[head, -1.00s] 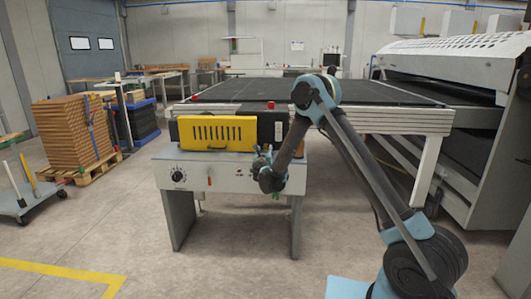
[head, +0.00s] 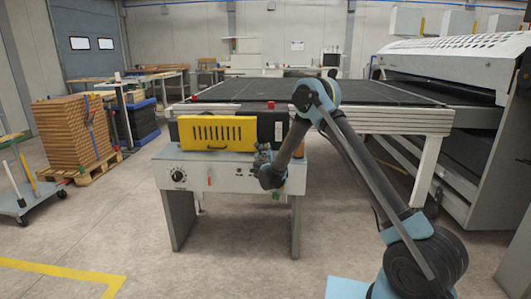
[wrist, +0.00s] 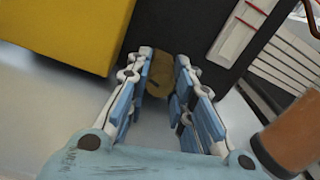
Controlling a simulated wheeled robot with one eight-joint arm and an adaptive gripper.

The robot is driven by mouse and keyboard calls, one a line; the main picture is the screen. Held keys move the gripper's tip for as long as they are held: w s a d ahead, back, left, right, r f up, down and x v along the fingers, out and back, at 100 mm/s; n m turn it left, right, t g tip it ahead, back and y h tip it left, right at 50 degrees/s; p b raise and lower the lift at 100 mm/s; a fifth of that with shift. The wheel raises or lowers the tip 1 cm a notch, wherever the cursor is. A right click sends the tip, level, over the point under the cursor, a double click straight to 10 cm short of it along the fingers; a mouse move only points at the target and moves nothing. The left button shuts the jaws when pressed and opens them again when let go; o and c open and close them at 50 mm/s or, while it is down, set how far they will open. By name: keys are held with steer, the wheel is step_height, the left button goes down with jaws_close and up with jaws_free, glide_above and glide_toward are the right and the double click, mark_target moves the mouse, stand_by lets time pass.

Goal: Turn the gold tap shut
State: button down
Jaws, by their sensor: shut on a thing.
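The gold tap (wrist: 160,75) shows in the wrist view between the two fingers of my gripper (wrist: 160,88). It sits low against the dark block beside the yellow cover, and my fingers are shut on it from both sides. Part of the tap is hidden by the fingers. In the head view my gripper (head: 262,158) is at the right end of the machine's front panel, just below the yellow cover. The tap cannot be made out there behind my gripper.
The yellow slotted cover (head: 217,132) stands left of my gripper on the grey machine (head: 215,176), which has a black dial (head: 177,175). A brown cylinder (wrist: 292,143) is close on the right in the wrist view. A long dark conveyor bed (head: 375,92) lies behind.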

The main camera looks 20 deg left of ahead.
steer(key=shift+m, duration=1.5)
steer(key=c, duration=1.4)
jaws_free()
steer(key=shift+o, duration=0.2)
steer(key=shift+s, duration=0.1)
steer(key=v, duration=1.2)
steer(key=shift+d, duration=0.1)
